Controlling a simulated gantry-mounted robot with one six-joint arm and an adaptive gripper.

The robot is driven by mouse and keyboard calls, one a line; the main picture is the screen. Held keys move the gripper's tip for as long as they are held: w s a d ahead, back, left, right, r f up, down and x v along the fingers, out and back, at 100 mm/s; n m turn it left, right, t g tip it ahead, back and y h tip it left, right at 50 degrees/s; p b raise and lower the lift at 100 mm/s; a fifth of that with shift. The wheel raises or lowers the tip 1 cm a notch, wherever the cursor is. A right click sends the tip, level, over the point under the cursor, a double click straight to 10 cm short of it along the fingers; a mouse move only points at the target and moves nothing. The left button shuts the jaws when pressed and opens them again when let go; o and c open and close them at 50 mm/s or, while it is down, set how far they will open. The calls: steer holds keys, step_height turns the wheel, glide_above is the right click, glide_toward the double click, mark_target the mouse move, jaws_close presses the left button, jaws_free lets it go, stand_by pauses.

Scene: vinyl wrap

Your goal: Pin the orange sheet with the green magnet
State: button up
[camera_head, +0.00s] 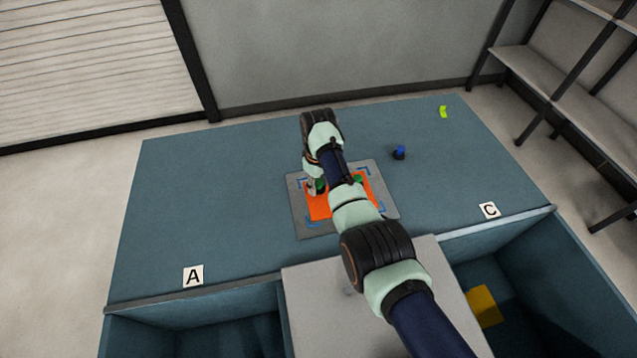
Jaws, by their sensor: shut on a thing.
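The orange sheet (318,208) lies on a grey plate (313,230) with blue corner marks, near the middle of the teal table. My arm crosses over the sheet and hides much of it. My gripper (316,188) is at the sheet's left part, pointing down and shut on a green magnet (320,185). I cannot tell whether this magnet touches the sheet. A second green piece (357,178) shows at the sheet's upper right, beside my arm, and looks like another green magnet.
A dark magnet with a blue top (400,153) stands right of the plate. A small yellow-green piece (443,112) lies at the far right. Labels A (193,276) and C (489,210) mark the front edge above open bins. A yellow piece (484,306) lies in the right bin. The table's left is clear.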

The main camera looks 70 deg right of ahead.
steer(key=shift+f+b, duration=0.3)
steer(key=shift+f, duration=0.65)
stand_by(1.2)
steer(key=o, duration=1.2)
steer(key=shift+r, duration=0.1)
